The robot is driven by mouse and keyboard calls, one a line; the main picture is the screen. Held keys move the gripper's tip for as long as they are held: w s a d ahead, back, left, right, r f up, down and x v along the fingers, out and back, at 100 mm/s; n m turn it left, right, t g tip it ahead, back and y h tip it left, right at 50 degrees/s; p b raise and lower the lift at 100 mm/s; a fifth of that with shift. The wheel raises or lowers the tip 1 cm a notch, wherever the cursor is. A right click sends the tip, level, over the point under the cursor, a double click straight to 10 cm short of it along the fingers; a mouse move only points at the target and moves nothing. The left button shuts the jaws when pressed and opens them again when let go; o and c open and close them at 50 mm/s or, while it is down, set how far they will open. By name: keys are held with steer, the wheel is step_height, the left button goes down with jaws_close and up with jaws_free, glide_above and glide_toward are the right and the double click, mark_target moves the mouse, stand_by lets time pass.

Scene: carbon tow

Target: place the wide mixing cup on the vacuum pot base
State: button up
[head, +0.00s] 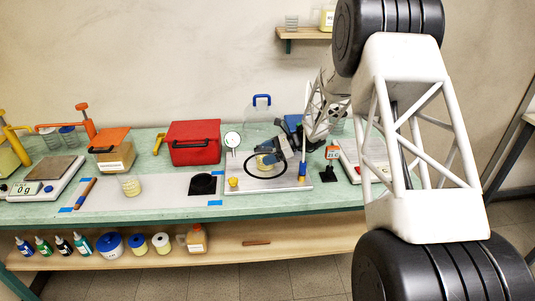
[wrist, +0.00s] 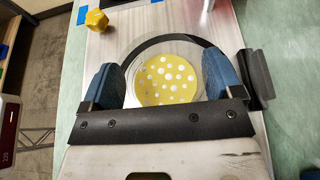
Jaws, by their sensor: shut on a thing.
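The wide mixing cup (wrist: 165,80) is clear, with yellow, bubbly contents, and shows between my blue finger pads in the wrist view. My gripper (wrist: 161,82) is shut on it. In the head view the cup (head: 264,161) is partly hidden by my gripper (head: 275,155). The cup looks upright inside the black ring of the vacuum pot base (head: 297,183), a pale metal plate. The base also shows in the wrist view (wrist: 110,42), with the ring arcing behind the cup. I cannot tell whether the cup touches the base.
A yellow knob (head: 233,182) and a white dial (head: 232,140) stand at the base's left. A clear lid with a blue handle (head: 262,100) stands behind. A scale (head: 366,158) stands right.

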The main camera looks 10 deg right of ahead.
steer(key=shift+f, duration=0.1)
steer(key=o, duration=0.8)
steer(key=v, duration=1.2)
